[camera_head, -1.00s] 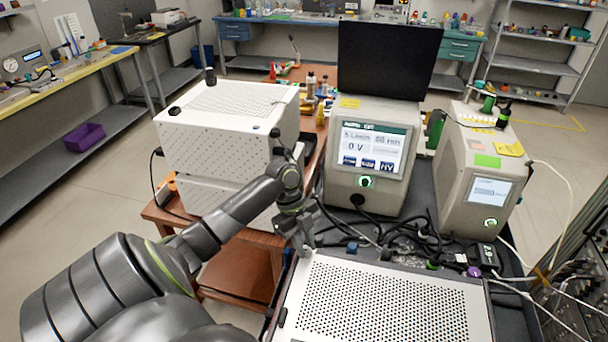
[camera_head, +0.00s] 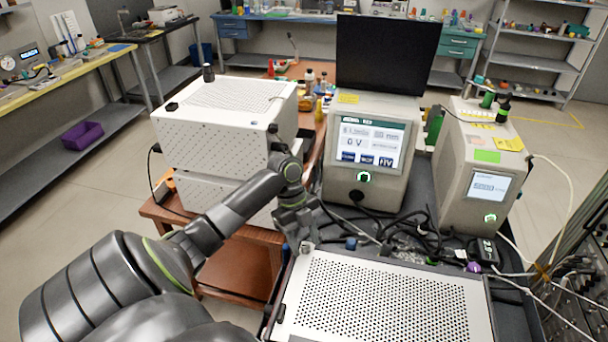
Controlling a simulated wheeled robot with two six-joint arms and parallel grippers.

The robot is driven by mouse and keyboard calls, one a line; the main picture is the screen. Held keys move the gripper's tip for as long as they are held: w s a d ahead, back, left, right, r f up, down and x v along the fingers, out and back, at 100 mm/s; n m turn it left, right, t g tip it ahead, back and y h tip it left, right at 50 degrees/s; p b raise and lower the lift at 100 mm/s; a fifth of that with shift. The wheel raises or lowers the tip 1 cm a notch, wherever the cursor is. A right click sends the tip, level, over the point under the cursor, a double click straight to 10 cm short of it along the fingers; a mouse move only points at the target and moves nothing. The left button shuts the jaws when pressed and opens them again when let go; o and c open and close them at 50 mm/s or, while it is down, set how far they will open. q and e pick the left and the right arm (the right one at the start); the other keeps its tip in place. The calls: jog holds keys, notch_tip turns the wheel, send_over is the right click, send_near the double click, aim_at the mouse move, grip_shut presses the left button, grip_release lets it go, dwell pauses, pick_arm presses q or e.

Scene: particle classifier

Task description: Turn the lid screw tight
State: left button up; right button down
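A white lid with a perforated panel (camera_head: 300,322) covers the box at the bottom centre. My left gripper (camera_head: 305,246) points down at the lid's far left corner. Its fingers hide most of what lies under them, so I cannot make out the lid screw there or whether the fingers are closed on it. A small pale piece shows right at the fingertips, but it is too small to identify. My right gripper is not in view.
Black cables and a blue connector (camera_head: 351,243) lie just behind the lid. A grey instrument with a screen (camera_head: 368,150) and a second one (camera_head: 478,170) stand behind.

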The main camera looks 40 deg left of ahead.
pick_arm(q)
jog(key=shift+a, duration=0.1)
jog(key=b+v, duration=0.3)
jog(key=v, duration=1.4)
jog(key=shift+r, duration=0.25)
jog(key=shift+f, duration=0.1)
